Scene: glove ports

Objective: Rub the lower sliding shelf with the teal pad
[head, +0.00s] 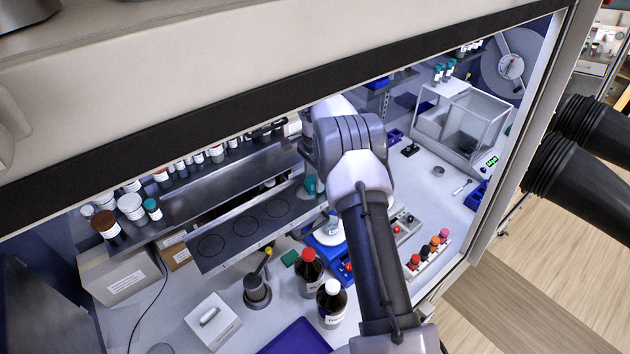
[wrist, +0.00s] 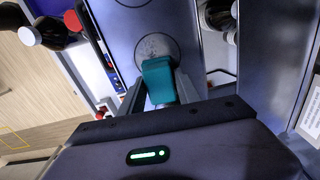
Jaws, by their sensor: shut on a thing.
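The teal pad (wrist: 159,78) is held between the two fingers of my gripper (wrist: 160,90) in the wrist view. Its far end overlaps a grey round mark on the lower sliding shelf (wrist: 128,22); I cannot tell whether it touches. In the head view the lower sliding shelf (head: 228,232) is a long dark grey plate with several ringed circles, pulled out below the upper shelf. A bit of the teal pad (head: 310,185) shows at the shelf's right end, beside my arm. My arm hides most of the gripper there.
The upper shelf (head: 225,186) carries several bottles behind. In front stand a red-capped bottle (head: 309,272), a white-capped bottle (head: 331,303), a white box (head: 212,322) and a blue device (head: 326,250). A rack of coloured vials (head: 428,256) is to the right. The cabinet's sash crosses above.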

